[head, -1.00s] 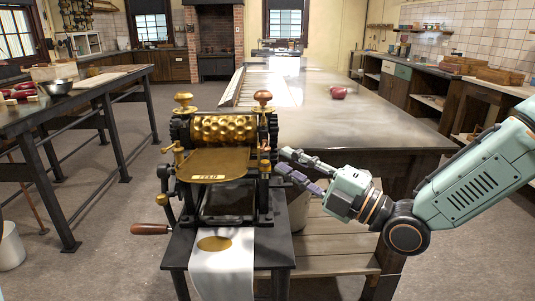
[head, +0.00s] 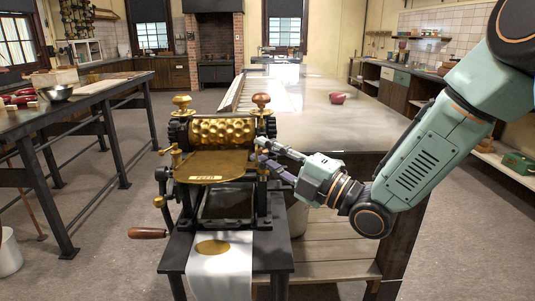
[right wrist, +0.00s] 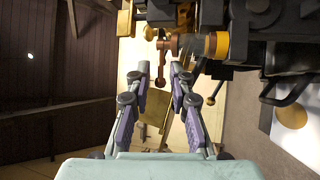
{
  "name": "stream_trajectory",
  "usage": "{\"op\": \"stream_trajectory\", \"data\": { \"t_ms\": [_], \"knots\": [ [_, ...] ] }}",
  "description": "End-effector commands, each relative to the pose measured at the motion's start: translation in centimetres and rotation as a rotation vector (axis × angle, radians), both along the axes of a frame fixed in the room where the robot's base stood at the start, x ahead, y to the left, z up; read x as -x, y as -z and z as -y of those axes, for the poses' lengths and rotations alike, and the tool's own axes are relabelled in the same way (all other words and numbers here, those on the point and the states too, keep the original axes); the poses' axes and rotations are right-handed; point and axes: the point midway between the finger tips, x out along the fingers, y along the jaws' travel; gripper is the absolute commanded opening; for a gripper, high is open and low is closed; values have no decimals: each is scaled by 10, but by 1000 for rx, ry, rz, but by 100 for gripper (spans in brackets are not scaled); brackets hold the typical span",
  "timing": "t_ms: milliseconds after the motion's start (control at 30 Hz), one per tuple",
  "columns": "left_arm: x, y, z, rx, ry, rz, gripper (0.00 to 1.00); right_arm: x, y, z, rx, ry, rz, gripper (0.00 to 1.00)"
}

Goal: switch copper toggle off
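The roller machine (head: 222,131) stands on a small dark stand, with a gold textured roller and a brass feed plate. My right gripper (head: 259,150) is at the machine's right side, its fingertips close to the small fittings there. In the right wrist view my right gripper (right wrist: 160,69) is open, with a gap between its fingers. A small copper-brown toggle (right wrist: 174,44) shows just beyond the fingertips, beside a brass collar (right wrist: 215,45). I cannot tell whether a finger touches it. In the head view the toggle is not clearly made out behind the fingers. My left gripper is not in view.
A white sheet with a gold oval (head: 221,269) hangs off the stand's front. A crank with a wooden handle (head: 147,233) sticks out left. A long table (head: 330,130) with a red object (head: 337,98) stands behind. A dark workbench (head: 100,92) is at left.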

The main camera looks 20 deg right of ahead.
Motion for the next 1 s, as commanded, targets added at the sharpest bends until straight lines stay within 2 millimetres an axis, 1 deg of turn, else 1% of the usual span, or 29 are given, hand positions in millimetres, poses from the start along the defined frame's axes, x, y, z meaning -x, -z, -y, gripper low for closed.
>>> {"op": "stream_trajectory", "data": {
  "t_ms": [67,300,733,867,1000],
  "knots": [
    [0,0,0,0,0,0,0,0,0,0,0,0,0,21],
    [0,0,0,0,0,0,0,0,0,0,0,0,0,0],
    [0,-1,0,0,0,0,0,0,0,1,0,-11,0,0],
    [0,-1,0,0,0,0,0,0,0,3,-1,-46,0,0],
    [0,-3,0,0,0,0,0,0,0,7,0,-118,2,0]
  ]
}}
